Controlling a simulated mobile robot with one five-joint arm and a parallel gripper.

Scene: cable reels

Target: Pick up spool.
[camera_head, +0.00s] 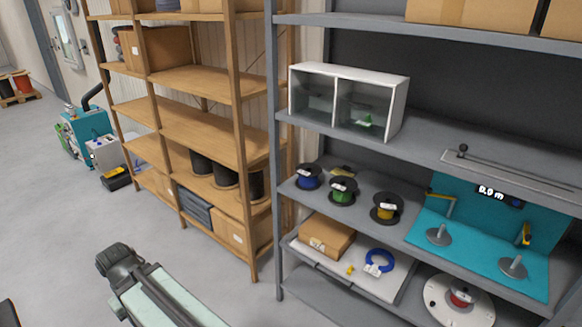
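Three small black-flanged spools stand in a row on the grey shelf: a blue spool (308,177), a green spool (343,191) and a yellow spool (386,207). Each bears a white label. A red spool (462,298) sits on a white round disc (438,296) at the lower right. The picture does not show which spool is meant. Part of my arm (160,293) shows at the bottom left, well apart from the spools. I cannot make out my gripper's fingers.
A teal winding station (480,257) stands right of the spools. Below them, a tray (398,285) holds a cardboard box (326,235) and a blue cable coil (379,262). A grey upright (275,180) bounds the shelf on the left.

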